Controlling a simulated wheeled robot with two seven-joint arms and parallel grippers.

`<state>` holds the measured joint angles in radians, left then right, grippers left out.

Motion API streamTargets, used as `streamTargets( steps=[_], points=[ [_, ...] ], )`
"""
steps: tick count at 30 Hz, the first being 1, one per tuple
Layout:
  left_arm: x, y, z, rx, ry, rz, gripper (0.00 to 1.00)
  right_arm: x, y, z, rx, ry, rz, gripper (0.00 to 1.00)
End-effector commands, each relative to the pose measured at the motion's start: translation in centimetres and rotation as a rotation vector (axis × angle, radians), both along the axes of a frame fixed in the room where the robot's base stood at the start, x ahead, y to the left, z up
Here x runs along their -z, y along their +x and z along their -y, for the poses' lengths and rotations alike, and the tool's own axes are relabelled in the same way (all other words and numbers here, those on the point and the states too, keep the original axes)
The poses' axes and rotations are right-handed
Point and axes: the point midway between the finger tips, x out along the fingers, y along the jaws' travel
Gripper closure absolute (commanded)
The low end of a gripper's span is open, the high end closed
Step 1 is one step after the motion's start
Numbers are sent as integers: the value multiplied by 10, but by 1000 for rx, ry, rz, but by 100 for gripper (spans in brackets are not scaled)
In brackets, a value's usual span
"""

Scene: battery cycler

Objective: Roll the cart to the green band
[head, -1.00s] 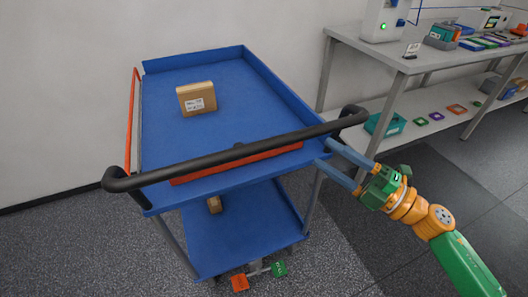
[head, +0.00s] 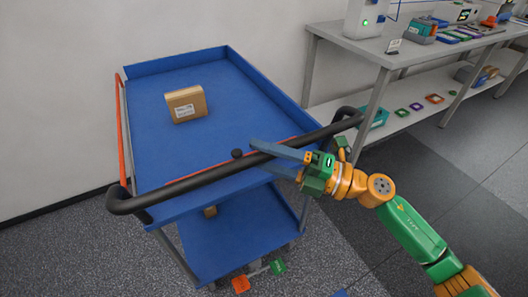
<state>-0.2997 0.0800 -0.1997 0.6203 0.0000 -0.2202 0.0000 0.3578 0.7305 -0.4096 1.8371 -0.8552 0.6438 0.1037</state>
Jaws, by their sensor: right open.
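The cart is blue with two shelves (head: 150,135) and a black push handle (head: 190,182) across its near side. My right gripper (head: 258,156) is at the middle of the handle, with its long blue-grey fingers pointing left. It is open; the fingers appear above and below the bar, and I cannot tell if they touch it. No green band shows on the visible floor. My left gripper is out of view.
A brown box (head: 186,104) stands on the cart's top shelf. A red pedal (head: 240,284) and a green pedal (head: 278,267) are low at its near side. A grey workbench (head: 385,50) stands at the right, close to the cart. A white wall is behind; grey floor is clear at front right.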

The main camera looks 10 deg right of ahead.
Motion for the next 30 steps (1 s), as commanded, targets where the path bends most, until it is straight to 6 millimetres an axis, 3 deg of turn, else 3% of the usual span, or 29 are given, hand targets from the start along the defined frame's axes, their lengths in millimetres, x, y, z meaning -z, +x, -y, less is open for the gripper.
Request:
streamTargets(
  steps=[1, 7, 30],
  points=[
    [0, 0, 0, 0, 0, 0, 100, 0, 0, 0, 0, 0, 0, 46],
    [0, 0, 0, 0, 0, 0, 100, 0, 0, 0, 0, 0, 0, 100],
    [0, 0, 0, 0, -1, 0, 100, 1, 0, 0, 1, 1, -1, 100]
  ],
)
